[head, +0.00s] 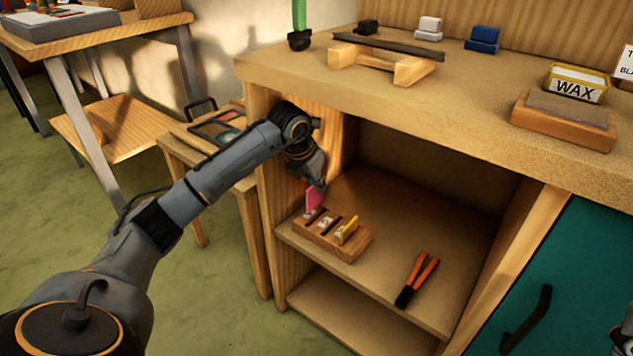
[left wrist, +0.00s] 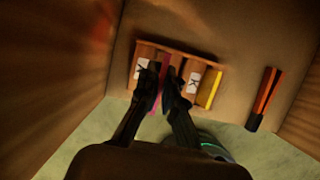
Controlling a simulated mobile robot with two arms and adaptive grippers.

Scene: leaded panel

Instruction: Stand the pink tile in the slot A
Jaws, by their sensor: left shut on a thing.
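The pink tile (head: 312,199) is upright between the fingertips of my left gripper (head: 315,184), at the left end of the slotted wooden rack (head: 345,249). My left gripper is shut on it. In the left wrist view the dark fingers (left wrist: 164,92) cover most of the tile, and a pink strip shows between them. I cannot tell whether its lower edge is inside a slot or just above it. White labels show on the rack, too small to read surely. A yellow tile (head: 348,230) stands in the slot at the rack's right end.
The rack stands on a cabinet shelf (head: 400,215), close to its front edge. Pliers with orange handles (head: 418,279) lie to its right. The cabinet's left side wall (head: 262,135) and the benchtop (head: 460,105) are close to my arm. The shelf behind the rack is clear.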

